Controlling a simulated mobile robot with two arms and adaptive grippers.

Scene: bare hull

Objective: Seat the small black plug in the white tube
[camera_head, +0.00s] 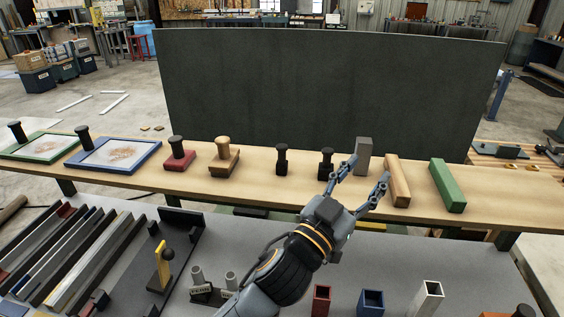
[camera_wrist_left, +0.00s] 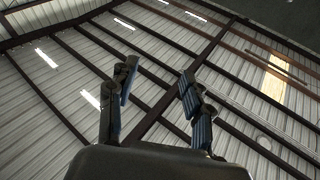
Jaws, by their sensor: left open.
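The white tube (camera_head: 428,298) is a square, hollow, upright tube at the bottom right of the head view, its open top facing up. A small dark piece (camera_head: 523,311) shows at the bottom right edge, mostly cut off; I cannot tell whether it is the black plug. My left gripper (camera_head: 362,178) is open and empty, fingers spread over the wooden bench, in front of a grey block. It is well above and left of the white tube in the picture. In the left wrist view its fingers (camera_wrist_left: 157,82) are apart with only the roof behind them.
A red tube (camera_head: 321,299) and a blue tube (camera_head: 370,303) stand left of the white one. The wooden bench (camera_head: 290,193) carries stamps, a grey block (camera_head: 363,155), a wood block (camera_head: 397,182) and a green block (camera_head: 447,186). A dark panel (camera_head: 330,90) rises behind.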

